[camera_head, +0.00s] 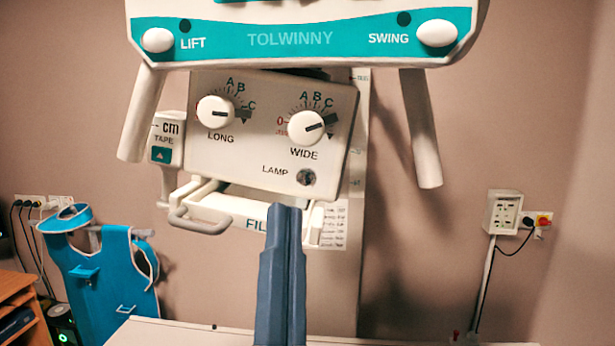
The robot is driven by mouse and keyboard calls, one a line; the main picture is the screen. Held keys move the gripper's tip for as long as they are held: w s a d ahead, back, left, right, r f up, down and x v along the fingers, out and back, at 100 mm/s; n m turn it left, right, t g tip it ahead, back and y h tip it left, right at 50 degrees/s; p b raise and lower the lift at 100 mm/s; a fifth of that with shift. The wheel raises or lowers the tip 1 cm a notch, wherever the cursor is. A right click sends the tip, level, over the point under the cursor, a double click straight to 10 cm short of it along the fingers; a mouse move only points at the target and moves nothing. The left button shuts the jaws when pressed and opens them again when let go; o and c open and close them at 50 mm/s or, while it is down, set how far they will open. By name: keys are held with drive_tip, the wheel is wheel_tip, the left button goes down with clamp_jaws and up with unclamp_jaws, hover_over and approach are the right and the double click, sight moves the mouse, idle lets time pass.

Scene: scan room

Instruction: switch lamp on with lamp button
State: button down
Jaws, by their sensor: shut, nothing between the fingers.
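The lamp button (306,177) is a small round dark metallic button at the lower right of a white control panel (240,158), beside the word LAMP. My gripper (285,210) is the blue shape rising from the bottom middle of the view. It is shut and empty. Its tip shows just below and slightly left of the button in the picture. The button is not covered. I cannot tell how far the tip is from the panel. No lit lamp shows.
The panel has a LONG knob (216,112) and a WIDE knob (307,128). Above is a teal and white head (290,40) with a hanging handle (420,130) at each side. A film tray handle (198,222) juts out below. A white table edge (180,332) lies at the bottom.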

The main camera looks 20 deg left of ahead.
sight(301, 172)
drive_tip(key=w+a+b, duration=0.2)
drive_tip(key=w, duration=0.6)
drive_tip(key=shift+w+a+b, duration=0.2)
drive_tip(key=shift+w+b, duration=0.05)
drive_tip(key=shift+b, duration=0.15)
idle(1.7)
drive_tip(key=shift+w+a, duration=0.1)
drive_tip(key=shift+w, duration=0.3)
drive_tip(key=shift+w+a+f+b, duration=0.1)
drive_tip(key=shift+w+a+b, duration=0.1)
drive_tip(key=shift+w+b, duration=0.3)
idle(1.3)
drive_tip(key=shift+s+f, duration=0.1)
drive_tip(key=shift+s+d+f, duration=0.1)
drive_tip(key=shift+s+f, duration=0.1)
drive_tip(key=shift+s, duration=0.3)
